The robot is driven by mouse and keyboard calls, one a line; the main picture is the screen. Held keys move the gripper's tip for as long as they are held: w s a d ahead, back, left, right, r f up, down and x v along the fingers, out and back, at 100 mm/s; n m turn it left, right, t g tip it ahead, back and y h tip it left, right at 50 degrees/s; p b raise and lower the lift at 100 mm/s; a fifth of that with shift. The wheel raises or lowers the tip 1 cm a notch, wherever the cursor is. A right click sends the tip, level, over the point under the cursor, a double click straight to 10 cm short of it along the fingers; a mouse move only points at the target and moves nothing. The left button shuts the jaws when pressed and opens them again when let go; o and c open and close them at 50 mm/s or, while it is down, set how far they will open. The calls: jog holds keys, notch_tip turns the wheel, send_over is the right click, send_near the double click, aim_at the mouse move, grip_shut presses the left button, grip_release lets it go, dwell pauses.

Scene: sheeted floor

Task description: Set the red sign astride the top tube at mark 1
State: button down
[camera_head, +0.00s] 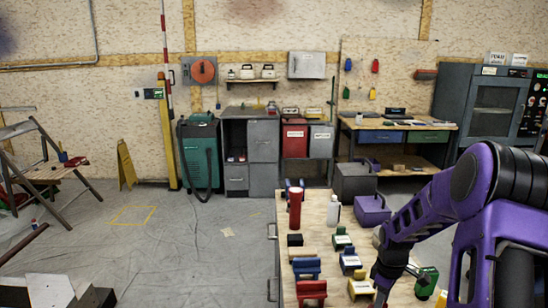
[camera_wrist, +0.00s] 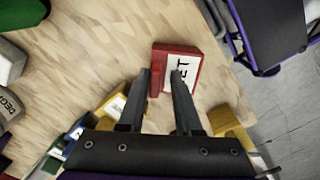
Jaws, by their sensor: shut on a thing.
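A red sign (camera_wrist: 190,62) with a white label, partly readable as "ET", lies at the fingertips of my gripper (camera_wrist: 163,74) in the wrist view. The fingers are shut on its near part, and the light wooden bench top shows around it. In the head view my gripper (camera_head: 379,297) reaches down over the bench at the bottom edge, its fingertips cut off or hidden. A red block-like sign (camera_head: 311,291) stands on the bench left of it; I cannot tell whether it is the same one. I cannot make out the top tube or mark 1.
The bench (camera_head: 318,238) also holds blue signs (camera_head: 306,269), green signs (camera_head: 342,240), a yellow sign (camera_head: 361,287), a red cylinder (camera_head: 295,208), a white bottle (camera_head: 333,211) and a purple box (camera_head: 372,210). A wooden folding frame (camera_head: 45,165) stands far left. Floor left of the bench is largely clear.

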jog(key=shift+w+d+r+p, duration=0.1)
jog(key=shift+d+r+p, duration=0.25)
jog(key=shift+p, duration=0.5)
jog(key=shift+a+r+p, duration=0.15)
jog(key=shift+r+p, duration=0.7)
jog(key=shift+r, duration=0.4)
jog(key=shift+a+r+p, duration=0.1)
jog(key=shift+r+p, duration=0.75)
jog(key=shift+r, duration=0.35)
